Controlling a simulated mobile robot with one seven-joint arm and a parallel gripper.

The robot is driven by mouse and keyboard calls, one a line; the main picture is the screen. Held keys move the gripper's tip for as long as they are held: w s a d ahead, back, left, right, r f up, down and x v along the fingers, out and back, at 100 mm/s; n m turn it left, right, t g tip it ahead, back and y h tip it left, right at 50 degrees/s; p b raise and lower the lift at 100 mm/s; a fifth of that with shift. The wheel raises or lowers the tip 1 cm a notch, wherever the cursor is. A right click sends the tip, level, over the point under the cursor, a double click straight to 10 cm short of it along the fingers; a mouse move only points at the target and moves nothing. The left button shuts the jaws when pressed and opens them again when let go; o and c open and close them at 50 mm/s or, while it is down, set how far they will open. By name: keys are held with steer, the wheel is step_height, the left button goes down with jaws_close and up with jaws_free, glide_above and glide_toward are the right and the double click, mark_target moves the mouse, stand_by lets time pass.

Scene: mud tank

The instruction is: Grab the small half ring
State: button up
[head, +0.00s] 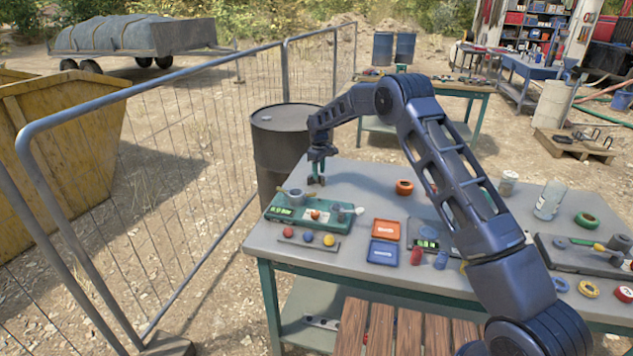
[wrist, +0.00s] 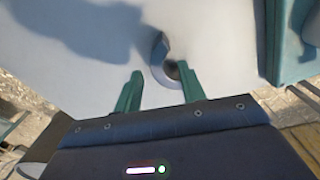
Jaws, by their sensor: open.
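My gripper (head: 317,180) is at the far left part of the grey table, pointing down, low over the tabletop. In the wrist view its two green fingers (wrist: 160,80) are apart, with a gap between them. A small grey curved piece with a dark hollow (wrist: 158,62), which looks like the half ring, lies on the pale tabletop just beyond the gap, nearer the right finger. The right finger hides part of its near side. I cannot tell whether they touch. In the head view I cannot make the piece out at the gripper.
A green case (head: 280,214) with a grey cup-like part lies in front of my gripper; its edge shows in the wrist view (wrist: 295,45). An orange ring (head: 404,187) lies to the right. A dark barrel (head: 280,150) stands behind the table's left edge. The tabletop around my gripper is mostly clear.

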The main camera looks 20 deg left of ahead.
step_height(320, 180, down, 3)
steer(key=shift+w+f, duration=0.1)
steer(key=shift+f, duration=0.1)
steer(key=shift+c, duration=0.4)
jaws_close()
steer(key=shift+r, duration=0.1)
